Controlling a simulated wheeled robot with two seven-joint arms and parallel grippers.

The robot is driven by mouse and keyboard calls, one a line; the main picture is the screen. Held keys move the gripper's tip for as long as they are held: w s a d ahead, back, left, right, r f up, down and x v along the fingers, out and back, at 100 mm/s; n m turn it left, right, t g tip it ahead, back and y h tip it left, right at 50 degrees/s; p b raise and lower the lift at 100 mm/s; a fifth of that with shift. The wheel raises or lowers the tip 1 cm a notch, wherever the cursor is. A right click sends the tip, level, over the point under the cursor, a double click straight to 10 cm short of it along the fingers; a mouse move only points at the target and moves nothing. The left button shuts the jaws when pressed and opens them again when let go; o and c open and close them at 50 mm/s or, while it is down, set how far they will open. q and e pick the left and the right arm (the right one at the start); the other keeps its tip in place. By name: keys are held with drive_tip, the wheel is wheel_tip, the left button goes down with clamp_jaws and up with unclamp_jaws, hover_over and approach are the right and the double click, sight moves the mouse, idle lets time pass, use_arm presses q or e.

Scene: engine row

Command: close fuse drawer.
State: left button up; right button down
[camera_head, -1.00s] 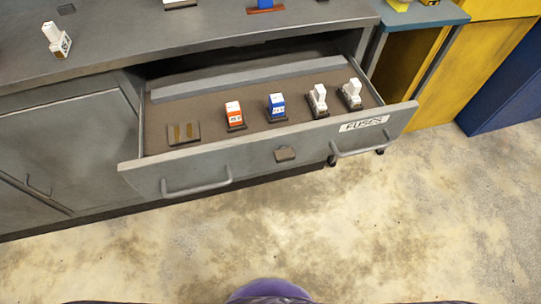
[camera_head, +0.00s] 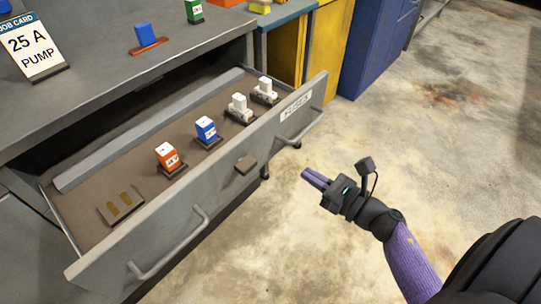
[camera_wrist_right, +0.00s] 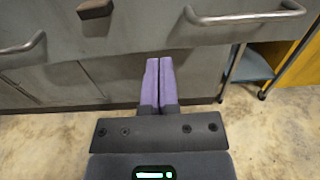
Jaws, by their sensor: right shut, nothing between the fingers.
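The fuse drawer (camera_head: 228,182) stands open in the grey cabinet, its front facing the floor side, with a "FUSES" label (camera_head: 296,105). It has two bar handles, the near one (camera_head: 170,244) and the far one (camera_head: 303,130), and a brown catch (camera_head: 246,164) between them. Inside are an orange fuse (camera_head: 167,156), a blue fuse (camera_head: 206,129), two white fuses and an empty socket (camera_head: 121,206). My right gripper (camera_head: 305,173) is shut and empty, in front of the drawer and apart from it. In the right wrist view its fingers (camera_wrist_right: 158,64) point at the cabinet, below the drawer front (camera_wrist_right: 145,22).
A job card (camera_head: 32,48) reading "25 A PUMP" stands on the grey worktop (camera_head: 100,75), with a blue fuse (camera_head: 146,33) and a green fuse (camera_head: 193,10). Yellow and blue cabinets stand beyond. The concrete floor (camera_head: 440,135) is clear on the right.

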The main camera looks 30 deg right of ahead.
sight(265, 147)
drive_tip(key=b+x, duration=0.1)
drive_tip(key=x, duration=0.9)
drive_tip(key=shift+f, duration=0.1)
use_arm(q)
drive_tip(key=shift+s+a+f, duration=0.2)
drive_tip(key=shift+s+f, duration=0.3)
drive_tip(key=shift+s, duration=0.05)
drive_tip(key=shift+w, duration=0.1)
